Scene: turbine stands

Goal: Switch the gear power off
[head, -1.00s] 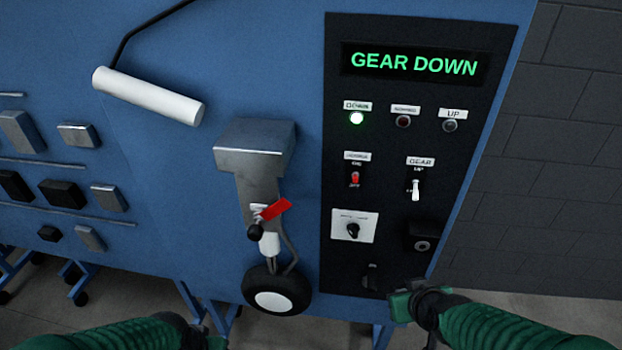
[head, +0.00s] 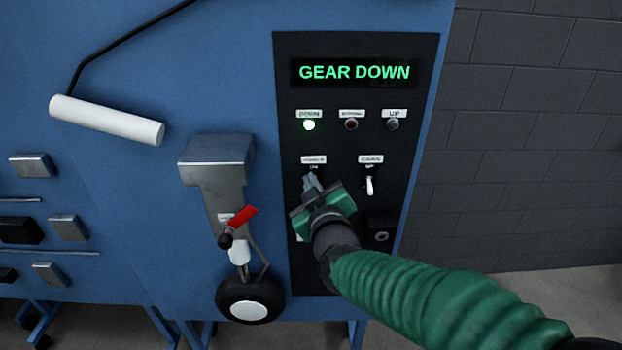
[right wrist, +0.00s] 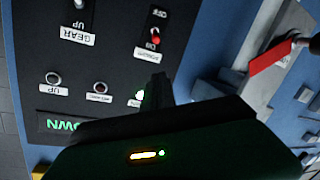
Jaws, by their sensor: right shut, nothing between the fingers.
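The black control panel (head: 425,70) has a power switch on its left, mostly hidden behind my right gripper (head: 312,181) in the head view. The right wrist view, upside down, shows this red-based switch (right wrist: 155,38) between ON and OFF labels; I cannot tell its lever position for sure. My right gripper, shut and empty, is in front of the panel at the power switch; its fingers also show in the right wrist view (right wrist: 155,90), apart from the switch in that picture. The display (head: 354,72) reads GEAR DOWN. The green DOWN lamp (head: 309,125) is lit. My left gripper is out of view.
The white gear switch (head: 370,185) is just right of my gripper. A landing-gear leg with a wheel (head: 250,300) and red tag (head: 242,216) stands left of the panel. A white roller-like cylinder (head: 107,119) is at upper left. The grey wall (head: 540,140) is clear.

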